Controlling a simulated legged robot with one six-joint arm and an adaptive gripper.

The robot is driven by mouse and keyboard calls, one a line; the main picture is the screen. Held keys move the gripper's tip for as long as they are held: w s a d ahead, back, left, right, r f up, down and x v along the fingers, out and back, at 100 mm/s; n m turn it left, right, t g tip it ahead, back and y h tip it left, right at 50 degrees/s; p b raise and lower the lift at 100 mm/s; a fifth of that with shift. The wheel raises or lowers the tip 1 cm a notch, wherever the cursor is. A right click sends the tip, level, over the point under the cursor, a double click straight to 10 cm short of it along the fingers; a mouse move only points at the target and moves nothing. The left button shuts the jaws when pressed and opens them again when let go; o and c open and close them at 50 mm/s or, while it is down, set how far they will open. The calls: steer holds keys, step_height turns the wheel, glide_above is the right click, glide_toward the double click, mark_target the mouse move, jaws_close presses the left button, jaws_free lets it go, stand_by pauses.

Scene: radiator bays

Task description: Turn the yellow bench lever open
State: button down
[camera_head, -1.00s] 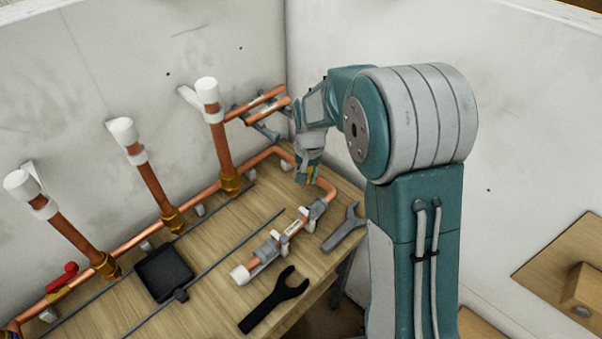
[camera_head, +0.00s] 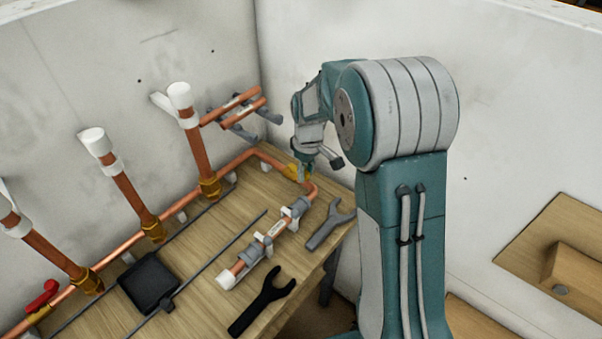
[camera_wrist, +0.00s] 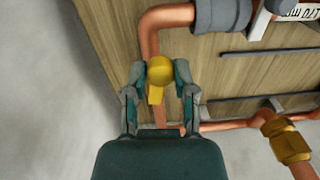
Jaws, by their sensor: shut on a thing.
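The yellow bench lever (camera_wrist: 159,72) sits on the copper pipe at the bench's far corner. In the wrist view its round yellow head lies between my two fingers, with a short tab below it. In the head view the yellow part (camera_head: 291,171) shows just left of my fingertips. My gripper (camera_wrist: 160,80) is shut on the lever, one finger on each side. In the head view my gripper (camera_head: 305,173) points down at the pipe near its bend, and my wrist partly hides the lever.
Copper risers with white caps (camera_head: 179,96) stand along the wall. A red-handled valve (camera_head: 42,297) is at the lower left. A grey wrench (camera_head: 329,224), a black wrench (camera_head: 262,301) and a black tray (camera_head: 149,283) lie on the wooden bench. White walls close in behind the bench.

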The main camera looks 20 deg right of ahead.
steer(key=shift+w+d+n, duration=0.3)
steer(key=shift+d+n, duration=0.1)
steer(key=shift+n, duration=0.6)
steer(key=shift+c, duration=2.2)
jaws_free()
steer(key=shift+w, duration=0.1)
step_height(320, 180, up, 12)
steer(key=shift+w+d, duration=0.2)
steer(key=shift+w, duration=0.05)
